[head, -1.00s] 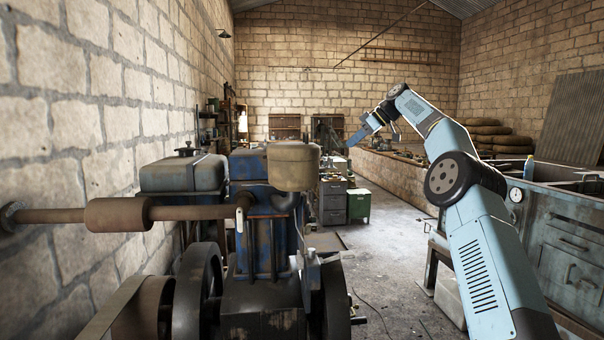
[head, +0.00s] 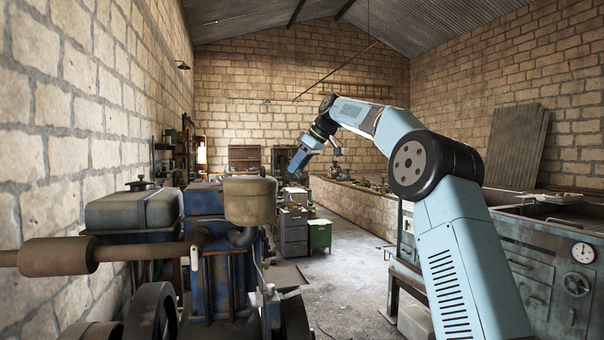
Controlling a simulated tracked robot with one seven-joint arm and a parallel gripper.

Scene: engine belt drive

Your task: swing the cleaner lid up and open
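The cleaner is a beige, rusty canister (head: 250,207) on the blue engine, left of the picture's middle. Its lid (head: 250,181) is a flat top that looks closed. My gripper (head: 297,162) is in the air, above and to the right of the canister in the picture, pointing down and left. It appears apart from the lid, though the depth between them is hard to judge. The fingers are small and seen from the side, so their opening does not show. No object is visible in them.
The engine (head: 218,282) has a rusty exhaust pipe and silencer (head: 58,256) at left and a grey-blue tank (head: 133,209) behind. A workbench with a gauge (head: 583,253) stands at right. Cabinets (head: 293,232) stand beyond the engine. The floor (head: 345,285) between is mostly clear.

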